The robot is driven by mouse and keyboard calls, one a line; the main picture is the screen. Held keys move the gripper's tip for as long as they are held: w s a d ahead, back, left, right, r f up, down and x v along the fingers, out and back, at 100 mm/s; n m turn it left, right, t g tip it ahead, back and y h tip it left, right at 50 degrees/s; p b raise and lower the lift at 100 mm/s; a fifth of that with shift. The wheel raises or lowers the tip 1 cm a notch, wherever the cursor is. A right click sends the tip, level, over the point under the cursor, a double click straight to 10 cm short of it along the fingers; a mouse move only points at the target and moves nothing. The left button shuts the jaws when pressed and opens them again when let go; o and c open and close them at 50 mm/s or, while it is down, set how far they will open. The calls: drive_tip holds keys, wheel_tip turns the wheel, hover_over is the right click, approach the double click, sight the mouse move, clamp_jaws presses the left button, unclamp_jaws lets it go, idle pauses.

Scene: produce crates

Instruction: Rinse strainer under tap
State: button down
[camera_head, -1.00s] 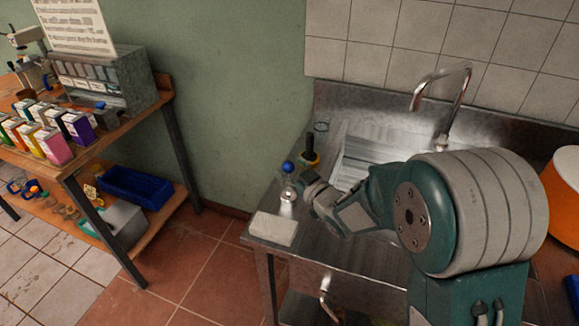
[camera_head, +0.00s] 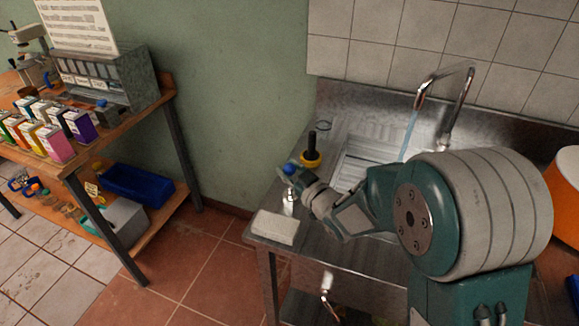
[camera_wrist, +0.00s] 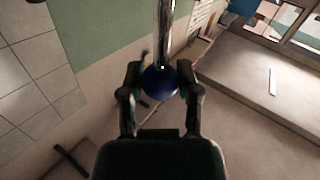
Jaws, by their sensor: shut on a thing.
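A blue ball knob (camera_head: 290,169) tops a short metal post at the left front of the steel sink unit. My gripper (camera_head: 298,178) is at this knob, and in the wrist view its fingers close on both sides of the blue ball (camera_wrist: 160,83). The curved metal tap (camera_head: 450,85) stands at the back of the sink, and a thin stream of water (camera_head: 411,132) runs from its spout. My arm hides part of the basin.
A yellow-based thing with a black handle (camera_head: 311,154) stands behind the knob. A pale block (camera_head: 275,227) lies at the front left corner of the counter. A wooden bench (camera_head: 110,145) with colored cartons stands to the left. An orange container (camera_head: 566,190) is at the right.

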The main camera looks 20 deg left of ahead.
drive_tip(key=shift+c, duration=1.5)
unclamp_jaws()
drive_tip(key=shift+s+d, duration=0.1)
drive_tip(key=v, duration=1.1)
drive_tip(key=shift+s+d, duration=0.25)
drive_tip(key=shift+f, duration=0.1)
